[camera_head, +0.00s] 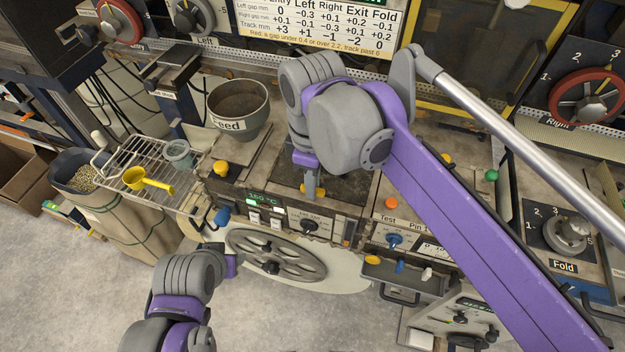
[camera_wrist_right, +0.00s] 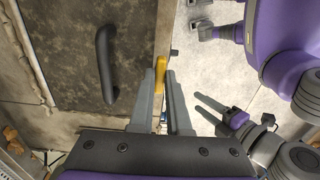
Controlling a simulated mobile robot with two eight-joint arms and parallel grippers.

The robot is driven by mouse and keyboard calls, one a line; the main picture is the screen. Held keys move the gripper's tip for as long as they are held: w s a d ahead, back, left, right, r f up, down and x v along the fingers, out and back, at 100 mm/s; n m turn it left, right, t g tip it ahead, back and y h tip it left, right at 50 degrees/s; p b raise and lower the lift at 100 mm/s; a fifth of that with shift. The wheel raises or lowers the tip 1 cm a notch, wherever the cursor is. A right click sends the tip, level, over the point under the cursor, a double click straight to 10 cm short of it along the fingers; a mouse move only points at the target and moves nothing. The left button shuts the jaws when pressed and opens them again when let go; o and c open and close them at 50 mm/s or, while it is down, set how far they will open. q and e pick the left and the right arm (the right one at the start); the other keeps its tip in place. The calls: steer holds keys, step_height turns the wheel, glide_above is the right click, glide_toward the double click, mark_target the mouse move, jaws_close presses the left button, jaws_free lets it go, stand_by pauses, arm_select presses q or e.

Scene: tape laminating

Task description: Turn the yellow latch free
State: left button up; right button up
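The yellow latch (camera_wrist_right: 161,70) shows in the right wrist view at the edge of a dark, mottled plate with a black handle. It lies between the fingertips of my right gripper (camera_wrist_right: 162,82), which are close together with the latch filling the narrow gap. In the head view my right gripper (camera_head: 311,188) points down at the front of the dark plate, and only a bit of yellow (camera_head: 303,188) shows beside it. My left gripper (camera_wrist_right: 214,116) shows in the right wrist view with its fingers apart and empty. In the head view its fingers are hard to make out.
The black handle (camera_wrist_right: 106,64) stands on the dark plate (camera_wrist_right: 65,40), left of my right fingers. A large grey handwheel (camera_head: 277,256) is below the front panel. The Feed bowl (camera_head: 238,107) and a wire rack (camera_head: 150,160) with a yellow scoop (camera_head: 146,181) stand to the left.

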steer(key=o, duration=0.4)
steer(key=shift+o, duration=0.2)
step_height(320, 180, up, 11)
steer(key=shift+p, duration=0.35)
steer(key=shift+f, duration=0.1)
